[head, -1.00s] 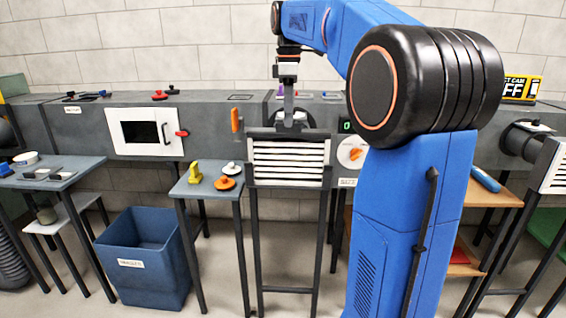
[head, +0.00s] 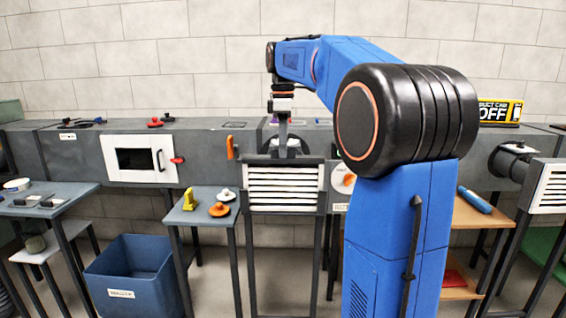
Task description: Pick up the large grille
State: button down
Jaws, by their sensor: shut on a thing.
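The large grille (head: 284,190) is a white slatted panel in a dark frame. It stands upright in the middle of the head view, in front of the grey duct, on a dark stand with thin legs. My gripper (head: 283,150) is above it, pointing down, at the grille's top edge. It is shut on the grille, though the fingertips are small and partly hidden. I cannot tell whether the grille is clear of its stand.
A small table (head: 200,210) with a yellow piece and two knobs stands just left. A blue bin (head: 135,272) is on the floor further left. Another white grille (head: 552,186) stands at the far right. The grey duct (head: 70,150) runs behind.

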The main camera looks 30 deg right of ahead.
notch_tip(320, 180, up, 12)
jog(key=s+a, duration=1)
jog(key=s, duration=0.5)
dwell(0.4)
jog(key=shift+f, duration=0.15)
